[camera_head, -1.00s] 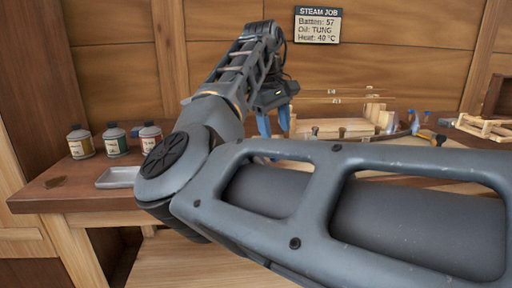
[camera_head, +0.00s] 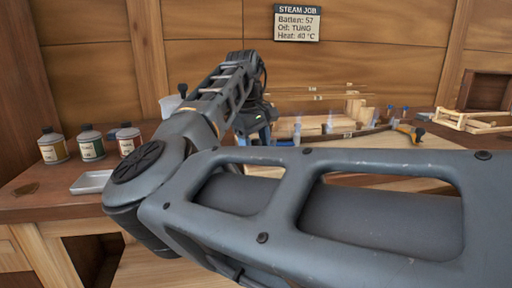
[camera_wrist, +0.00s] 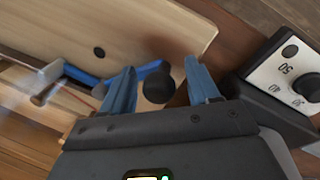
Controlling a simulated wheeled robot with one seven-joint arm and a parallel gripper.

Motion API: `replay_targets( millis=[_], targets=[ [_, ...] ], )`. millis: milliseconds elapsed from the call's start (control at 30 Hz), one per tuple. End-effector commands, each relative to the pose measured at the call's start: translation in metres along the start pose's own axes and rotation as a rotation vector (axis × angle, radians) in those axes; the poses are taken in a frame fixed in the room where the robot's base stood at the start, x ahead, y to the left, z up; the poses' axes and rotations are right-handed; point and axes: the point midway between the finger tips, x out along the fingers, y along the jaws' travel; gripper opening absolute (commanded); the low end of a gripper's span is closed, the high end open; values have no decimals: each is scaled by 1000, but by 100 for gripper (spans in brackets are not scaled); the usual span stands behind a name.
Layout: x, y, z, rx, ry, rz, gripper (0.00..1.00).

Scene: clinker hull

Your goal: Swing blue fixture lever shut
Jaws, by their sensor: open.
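The blue lever (camera_wrist: 146,69) shows in the wrist view, with a black round knob (camera_wrist: 158,86) at its end. It lies over a pale wooden board and runs left to a grey-brown metal part (camera_wrist: 45,82). My gripper (camera_wrist: 160,86) is open, one blue finger on each side of the knob. I cannot tell whether either finger touches it. In the head view my gripper (camera_head: 258,132) is low over the bench, partly hidden behind my arm. I cannot pick out this lever there.
A white dial box (camera_wrist: 290,75) with a black knob is close right of my gripper. Several bottles (camera_head: 90,146) and a grey tray (camera_head: 92,182) stand on the bench (camera_head: 40,205) at left. A wooden frame (camera_head: 470,121) lies at far right. A sign (camera_head: 297,23) hangs behind.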

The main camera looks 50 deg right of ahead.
Motion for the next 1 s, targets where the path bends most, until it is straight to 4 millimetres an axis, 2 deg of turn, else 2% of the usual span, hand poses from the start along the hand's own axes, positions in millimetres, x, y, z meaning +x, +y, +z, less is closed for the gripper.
replay_targets(
  millis=[67,700,1000],
  targets=[
    [0,0,0,0,0,0,60],
    [0,0,0,0,0,0,0],
    [0,1,0,0,-1,0,0]
  ],
)
